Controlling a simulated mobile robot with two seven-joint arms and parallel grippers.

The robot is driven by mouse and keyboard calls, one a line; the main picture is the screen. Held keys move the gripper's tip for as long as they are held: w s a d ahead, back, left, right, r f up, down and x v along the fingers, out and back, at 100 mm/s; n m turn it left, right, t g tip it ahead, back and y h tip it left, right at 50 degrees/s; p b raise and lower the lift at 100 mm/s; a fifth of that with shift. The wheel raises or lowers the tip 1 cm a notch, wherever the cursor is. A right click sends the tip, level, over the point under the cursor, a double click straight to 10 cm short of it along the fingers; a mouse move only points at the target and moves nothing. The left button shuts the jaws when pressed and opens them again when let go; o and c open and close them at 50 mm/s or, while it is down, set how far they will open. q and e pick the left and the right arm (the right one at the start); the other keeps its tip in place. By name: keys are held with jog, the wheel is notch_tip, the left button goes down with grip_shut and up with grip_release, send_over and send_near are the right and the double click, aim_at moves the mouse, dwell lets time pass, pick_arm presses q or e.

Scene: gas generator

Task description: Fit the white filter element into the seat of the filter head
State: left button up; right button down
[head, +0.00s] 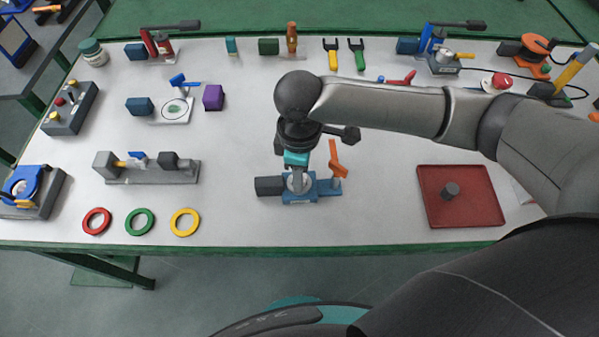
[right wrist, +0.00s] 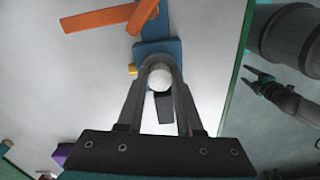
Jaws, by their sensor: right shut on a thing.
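The blue filter head (head: 326,188) with a raised orange lever (head: 337,160) stands near the front middle of the table; it also shows in the right wrist view (right wrist: 172,50). My right gripper (head: 297,182) points down over its seat. In the right wrist view the fingers are shut on the white filter element (right wrist: 160,77), whose round end shows between the fingertips. The fingers hide most of the seat, so I cannot tell whether the element is in it or just above. My left gripper (right wrist: 254,80) hangs open and empty beyond the table edge.
A dark grey block (head: 269,186) adjoins the filter head on the left. Red (head: 97,230), green and yellow rings lie front left. The table is clear between filter head and tray.

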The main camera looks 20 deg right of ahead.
jog(key=shift+r, duration=0.1)
jog(key=c, duration=0.6)
grip_release()
jog(key=shift+o, duration=0.2)
notch_tip(320, 180, up, 12)
jog(key=p, duration=0.3)
jog(key=shift+p, duration=0.3)
